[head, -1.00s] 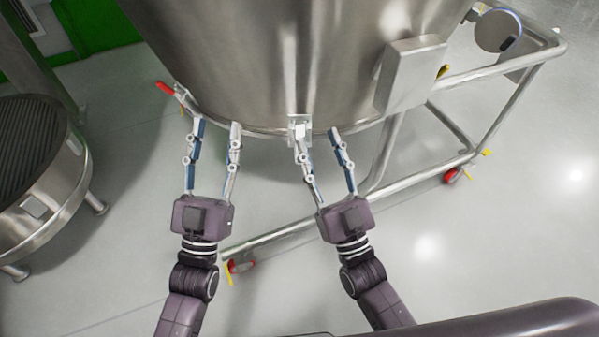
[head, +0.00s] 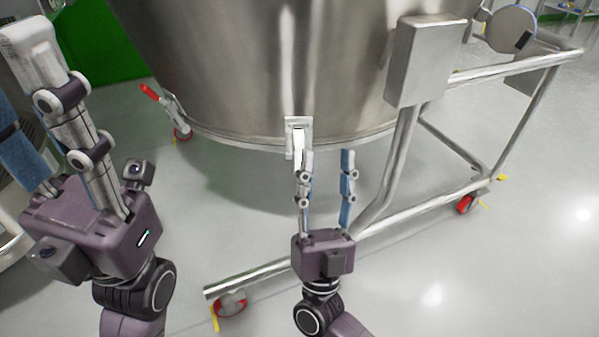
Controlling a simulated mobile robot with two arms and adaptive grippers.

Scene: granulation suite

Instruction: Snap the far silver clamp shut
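A silver clamp (head: 298,138) is mounted at the lower rim of the big steel vessel (head: 235,75), at the picture's centre. Its lower part is partly hidden by a finger of my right gripper (head: 327,157). That gripper is open; its left finger is at or just in front of the clamp, and I cannot tell whether they touch. Its right finger stands apart below the rim. My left gripper (head: 14,85) is open, close to the camera at the left, touching no clamp.
A grey box (head: 425,60) is fixed at the vessel's right. A tubular cart frame (head: 440,200) with red castors (head: 231,303) surrounds the vessel's base at the right and front. The floor (head: 240,225) below the rim's left part is clear.

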